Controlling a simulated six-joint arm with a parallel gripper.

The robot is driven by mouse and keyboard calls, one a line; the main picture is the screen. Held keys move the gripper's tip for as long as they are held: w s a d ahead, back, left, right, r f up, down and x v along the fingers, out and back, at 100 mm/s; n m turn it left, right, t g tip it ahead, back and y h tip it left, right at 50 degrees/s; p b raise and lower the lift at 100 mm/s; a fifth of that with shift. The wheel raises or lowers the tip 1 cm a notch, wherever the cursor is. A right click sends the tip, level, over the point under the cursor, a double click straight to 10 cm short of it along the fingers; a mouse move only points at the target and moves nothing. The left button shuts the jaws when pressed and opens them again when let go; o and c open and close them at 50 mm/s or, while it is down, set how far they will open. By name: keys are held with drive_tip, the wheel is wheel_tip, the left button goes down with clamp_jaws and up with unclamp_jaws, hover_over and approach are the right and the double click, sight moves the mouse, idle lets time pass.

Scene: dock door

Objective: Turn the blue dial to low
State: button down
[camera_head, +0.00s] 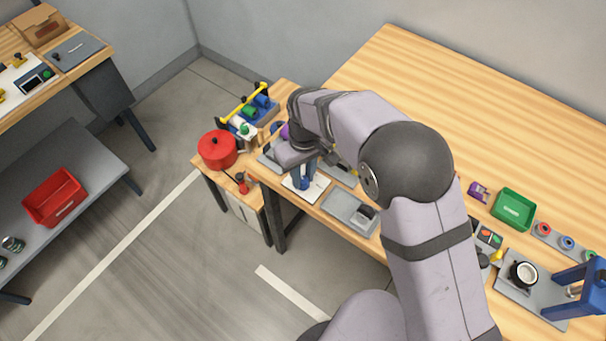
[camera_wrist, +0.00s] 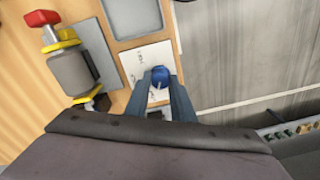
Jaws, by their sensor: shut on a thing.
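The blue dial (camera_wrist: 160,76) sits on a white plate (camera_wrist: 136,61) with small dark markings, which are too small to read. In the head view the dial (camera_head: 304,184) shows low on its white plate (camera_head: 318,189), near the front edge of the wooden table. My gripper (camera_wrist: 161,84) is shut on the dial, with one finger on each side of it. In the head view my gripper (camera_head: 304,176) points down at the dial from above. The dial's pointer and its setting cannot be made out.
In the wrist view, a grey cylinder fitting with a red handle (camera_wrist: 66,60) stands left of the plate, and a grey tray (camera_wrist: 133,16) lies beyond it. In the head view, a red pot (camera_head: 217,149) stands to the left and a grey tray (camera_head: 345,212) to the right.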

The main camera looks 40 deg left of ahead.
sight(303, 178)
drive_tip(key=shift+a+r, duration=0.1)
drive_tip(key=c, duration=1.5)
unclamp_jaws()
drive_tip(key=shift+w+r+b, duration=0.1)
drive_tip(key=shift+r+b, duration=0.95)
drive_tip(key=shift+r, duration=2.6)
